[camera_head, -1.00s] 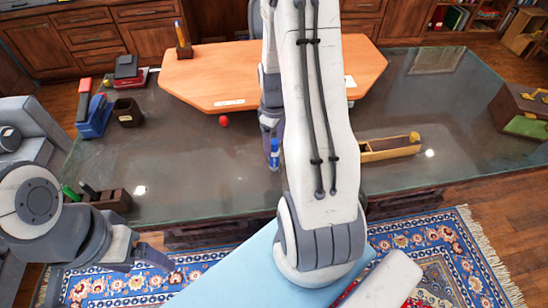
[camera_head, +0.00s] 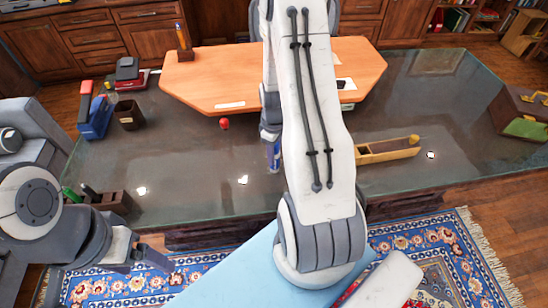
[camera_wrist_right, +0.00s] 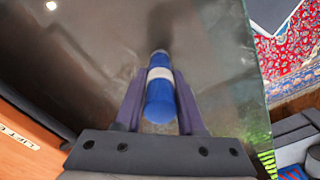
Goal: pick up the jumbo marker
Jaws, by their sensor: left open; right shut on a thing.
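The jumbo marker looks to be the blue cylinder with a white band (camera_wrist_right: 160,100) in the right wrist view. It also shows in the head view (camera_head: 273,160), upright at the glass table, partly covered by my gripper. My right gripper (camera_wrist_right: 160,78) is shut on it, one dark finger along each side. I cannot tell whether its lower end touches the glass. My left gripper (camera_head: 160,262) is open and empty at lower left, over the rug in front of the table.
The glass table (camera_head: 200,175) also holds a red ball (camera_head: 224,123), a long wooden box (camera_head: 388,150), a dark cup (camera_head: 129,115) and a blue-and-red item (camera_head: 96,117). An orange board (camera_head: 220,75) lies behind. The glass around the marker is mostly clear.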

